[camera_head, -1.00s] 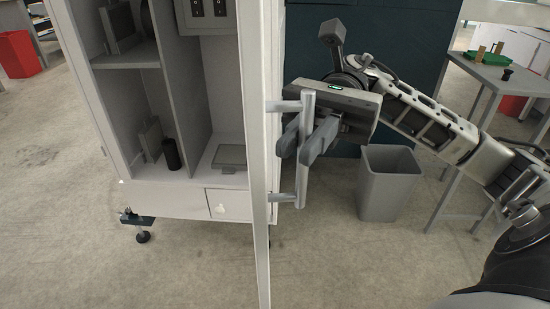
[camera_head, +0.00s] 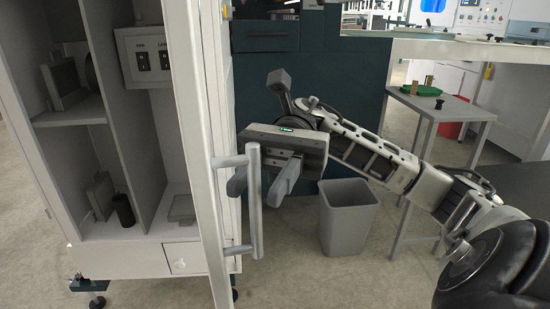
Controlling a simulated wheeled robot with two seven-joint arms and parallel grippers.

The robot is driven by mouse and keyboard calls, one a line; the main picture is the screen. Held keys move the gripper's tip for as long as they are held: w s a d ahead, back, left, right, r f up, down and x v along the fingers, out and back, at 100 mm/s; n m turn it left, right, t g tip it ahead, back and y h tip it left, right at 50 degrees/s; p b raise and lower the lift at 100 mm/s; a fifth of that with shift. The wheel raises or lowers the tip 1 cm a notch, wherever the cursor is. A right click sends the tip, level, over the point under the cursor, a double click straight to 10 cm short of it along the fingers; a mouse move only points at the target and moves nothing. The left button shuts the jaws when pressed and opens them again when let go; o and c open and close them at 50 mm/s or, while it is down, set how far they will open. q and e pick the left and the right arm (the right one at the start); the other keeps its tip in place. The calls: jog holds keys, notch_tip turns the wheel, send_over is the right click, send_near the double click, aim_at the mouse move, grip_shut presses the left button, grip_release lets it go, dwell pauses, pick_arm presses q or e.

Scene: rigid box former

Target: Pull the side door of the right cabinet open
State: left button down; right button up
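The white-grey cabinet (camera_head: 125,262) stands at the left with its shelves and inside exposed. Its door (camera_head: 200,150) stands open and shows nearly edge-on, as a tall narrow strip running toward me. A grey vertical bar handle (camera_head: 254,222) on two posts sticks out from the door's right face. My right gripper (camera_head: 262,182) is at the handle's upper part with its fingers apart, one to each side of the bar in the picture. Whether either finger touches the bar I cannot tell. My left gripper is not in view.
A grey bin (camera_head: 346,218) stands on the floor below my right forearm. A dark blue-green cabinet (camera_head: 350,90) is behind the arm. A grey table (camera_head: 450,108) with a green tray stands at the right. Floor between door and bin is clear.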

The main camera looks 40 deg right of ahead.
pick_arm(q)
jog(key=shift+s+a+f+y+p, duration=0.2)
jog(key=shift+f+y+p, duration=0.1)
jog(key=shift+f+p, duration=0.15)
pick_arm(e)
jog(key=v, duration=1)
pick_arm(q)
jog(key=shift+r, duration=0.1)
